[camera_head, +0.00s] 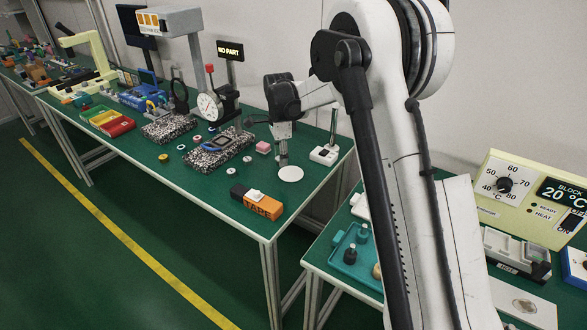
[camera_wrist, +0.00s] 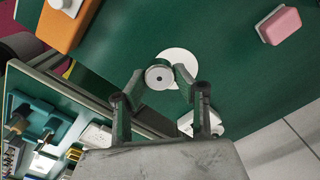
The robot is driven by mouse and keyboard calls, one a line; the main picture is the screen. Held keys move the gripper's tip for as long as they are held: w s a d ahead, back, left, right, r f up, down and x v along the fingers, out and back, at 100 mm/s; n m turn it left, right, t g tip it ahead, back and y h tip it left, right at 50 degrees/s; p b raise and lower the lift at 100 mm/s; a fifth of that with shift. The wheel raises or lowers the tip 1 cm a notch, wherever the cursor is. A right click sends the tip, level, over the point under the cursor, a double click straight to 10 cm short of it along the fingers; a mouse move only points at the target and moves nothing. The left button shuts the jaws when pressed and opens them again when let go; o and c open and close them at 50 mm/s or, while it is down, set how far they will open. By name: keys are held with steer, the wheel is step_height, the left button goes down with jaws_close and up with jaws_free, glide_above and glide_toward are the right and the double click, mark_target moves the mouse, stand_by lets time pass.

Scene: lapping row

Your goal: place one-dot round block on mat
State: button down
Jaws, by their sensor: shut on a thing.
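The one-dot round block (camera_wrist: 159,76) is a small grey disc with one dark dot in the middle of its face. My gripper (camera_wrist: 160,82) is shut on it, with a finger on either side; in the head view my gripper (camera_head: 283,162) points down over the green table. The mat (camera_head: 290,174) is a plain white circle near the table's right end. In the wrist view the mat (camera_wrist: 180,58) shows behind the block, which covers part of its lower left. I cannot tell the exact height of the block above the mat.
An orange tape box (camera_head: 257,203) stands in front of the mat. A pink block (camera_head: 263,147) lies behind left, and a white base with a post (camera_head: 324,154) stands to the right. Small round pieces (camera_head: 231,171) lie around the speckled plate (camera_head: 213,155).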

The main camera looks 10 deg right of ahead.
glide_above(292, 173)
step_height(292, 173, down, 3)
steer(key=shift+f, duration=0.1)
steer(key=shift+f+b, duration=0.4)
steer(key=shift+f, duration=1.5)
steer(key=shift+f, duration=0.2)
steer(key=c, duration=1.3)
jaws_free()
steer(key=shift+c, duration=0.2)
steer(key=shift+r, duration=0.1)
